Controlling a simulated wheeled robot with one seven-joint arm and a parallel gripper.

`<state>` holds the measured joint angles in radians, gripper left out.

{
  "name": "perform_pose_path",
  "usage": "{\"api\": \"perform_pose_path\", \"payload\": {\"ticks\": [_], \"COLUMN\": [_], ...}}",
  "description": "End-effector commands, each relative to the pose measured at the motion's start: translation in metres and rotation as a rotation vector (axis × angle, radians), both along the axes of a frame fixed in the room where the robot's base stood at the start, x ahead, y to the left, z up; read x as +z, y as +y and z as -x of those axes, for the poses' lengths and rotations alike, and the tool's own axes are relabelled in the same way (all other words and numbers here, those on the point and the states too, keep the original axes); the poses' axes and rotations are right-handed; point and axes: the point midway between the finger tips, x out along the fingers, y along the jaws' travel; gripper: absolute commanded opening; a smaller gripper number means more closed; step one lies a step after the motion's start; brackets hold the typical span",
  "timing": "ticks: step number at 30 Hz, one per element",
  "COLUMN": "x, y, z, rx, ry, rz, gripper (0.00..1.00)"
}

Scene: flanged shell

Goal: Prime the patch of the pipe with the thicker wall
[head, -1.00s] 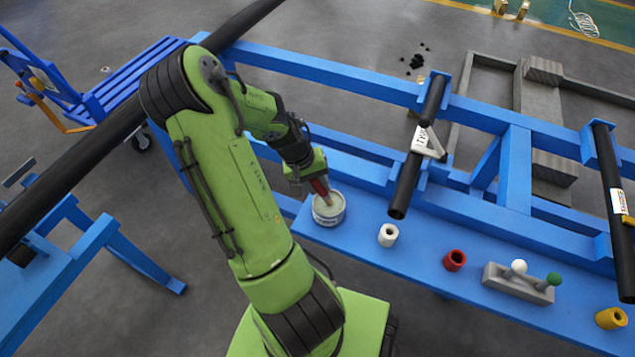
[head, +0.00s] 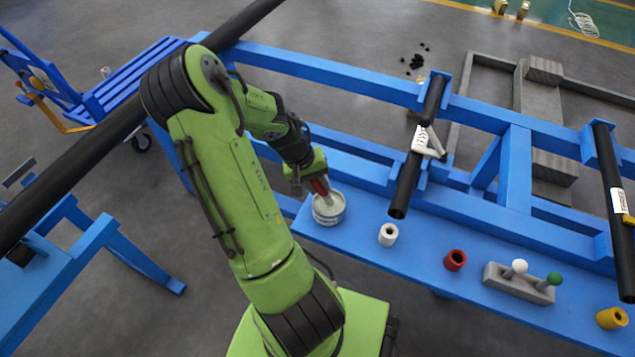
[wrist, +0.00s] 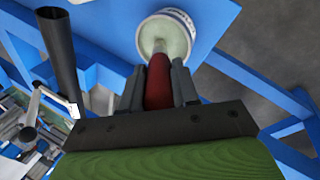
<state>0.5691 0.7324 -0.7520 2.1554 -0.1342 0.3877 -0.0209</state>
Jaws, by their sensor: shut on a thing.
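My gripper (head: 312,180) is shut on the red handle (wrist: 158,80) of a brush-like tool. Its pale lower end dips into an open can (head: 329,216) of pale stuff on the blue bench; the can also shows in the wrist view (wrist: 168,22). The tool's tip is hidden in the can. A short black pipe (head: 405,185) lies right of the can with a white label and bracket-like piece (head: 428,141) on it; this pipe shows in the wrist view (wrist: 60,55). A second black pipe (head: 609,165) at the far right carries a white and orange label (head: 619,201). I cannot tell which wall is thicker.
On the blue bench (head: 360,222) stand a white ring (head: 388,234), a red ring (head: 455,260), a grey block (head: 515,283) with white and green knobs, and a yellow ring (head: 611,318). Blue frame beams (head: 330,75) run behind. A long black pipe (head: 75,170) crosses the left.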

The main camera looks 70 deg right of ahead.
Motion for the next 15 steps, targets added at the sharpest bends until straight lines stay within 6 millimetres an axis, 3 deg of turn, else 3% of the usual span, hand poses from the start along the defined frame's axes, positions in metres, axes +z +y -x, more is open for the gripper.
{"api": "perform_pose_path", "payload": {"ticks": [5, 15], "x": [0.005, 0.039], "y": [0.001, 0.000], "z": [0.000, 0.000], "rx": [0.001, 0.001], "ry": [0.000, -0.001], "rz": [-0.004, -0.001], "gripper": [0.00, 0.00]}}
